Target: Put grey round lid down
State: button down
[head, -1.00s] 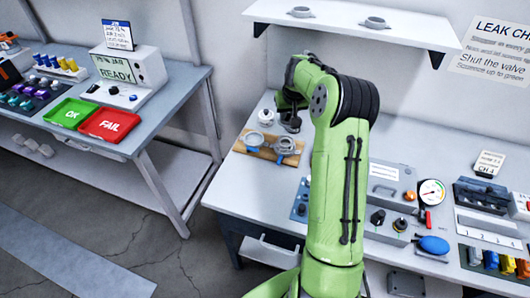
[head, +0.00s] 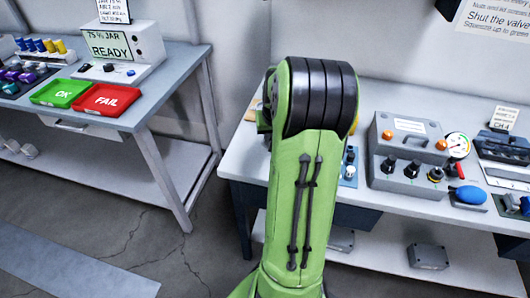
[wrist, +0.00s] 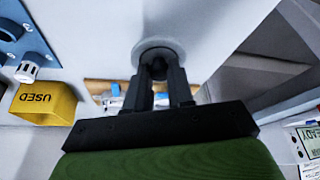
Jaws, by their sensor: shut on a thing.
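The grey round lid (wrist: 176,47) shows in the wrist view as a flat disc just past my fingertips. My gripper (wrist: 158,70) is shut on its middle. Whether the lid touches the pale surface behind it, I cannot tell. In the head view my own green arm hides both the gripper and the lid.
A wooden board (wrist: 98,87) lies behind my fingers, partly hidden. A yellow USED bin (wrist: 45,103) and a blue panel (wrist: 18,40) are at the left. In the head view, a grey valve box (head: 408,150) and blue bulb (head: 468,195) stand on the right-hand bench.

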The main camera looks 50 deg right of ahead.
notch_tip(320, 180, down, 4)
jog(key=shift+f+b, duration=0.2)
jog(key=shift+b, duration=0.4)
jog(key=shift+f, duration=0.2)
jog(key=c, duration=1)
grip_release()
jog(key=shift+r, duration=0.1)
